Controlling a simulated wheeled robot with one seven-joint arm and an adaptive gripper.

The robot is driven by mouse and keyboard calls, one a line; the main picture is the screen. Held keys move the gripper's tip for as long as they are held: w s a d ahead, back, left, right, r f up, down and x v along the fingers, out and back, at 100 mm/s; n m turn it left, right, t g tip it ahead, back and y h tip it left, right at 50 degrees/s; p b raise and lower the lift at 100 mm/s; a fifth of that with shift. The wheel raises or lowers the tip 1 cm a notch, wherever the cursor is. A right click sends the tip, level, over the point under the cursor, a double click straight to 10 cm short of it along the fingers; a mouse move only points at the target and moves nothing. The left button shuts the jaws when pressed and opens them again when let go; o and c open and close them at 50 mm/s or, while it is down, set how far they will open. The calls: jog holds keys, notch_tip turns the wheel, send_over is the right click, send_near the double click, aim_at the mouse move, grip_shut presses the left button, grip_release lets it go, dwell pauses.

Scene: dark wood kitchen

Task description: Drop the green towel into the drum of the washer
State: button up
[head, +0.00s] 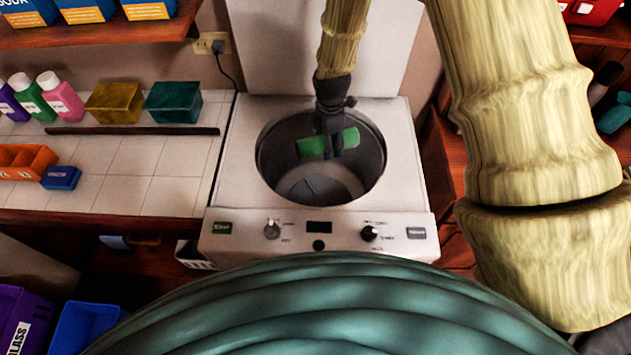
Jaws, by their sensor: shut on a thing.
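The green towel (312,146) is a small rolled shape in the head view. My gripper (331,143) is shut on it and points down, with the towel sticking out on both sides of the fingers. Gripper and towel are over or inside the round opening of the white washer (233,170), toward its far half; the exact height cannot be told. The washer's lid (285,50) stands raised at the back. The metal drum (318,190) shows below the towel and looks empty where visible. My gripper and arm hide part of the far rim.
A tiled counter (105,185) on the left holds several bottles, yellow (114,102) and teal (173,102) blocks, a dark bar (135,131), an orange bin (22,160) and a blue box (61,177). Wooden shelving (450,160) stands right. Purple (25,315) and blue (85,328) bins sit lower left.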

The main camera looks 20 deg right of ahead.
jog(key=shift+s+f, duration=0.25)
jog(key=shift+f, duration=0.2)
jog(key=f+b, duration=0.1)
jog(key=f, duration=0.1)
jog(key=f+b, duration=0.1)
jog(key=f, duration=0.1)
jog(key=shift+w+b, duration=0.35)
jog(key=o, duration=1.1)
jog(key=shift+w+f, duration=0.1)
jog(key=shift+o, duration=0.4)
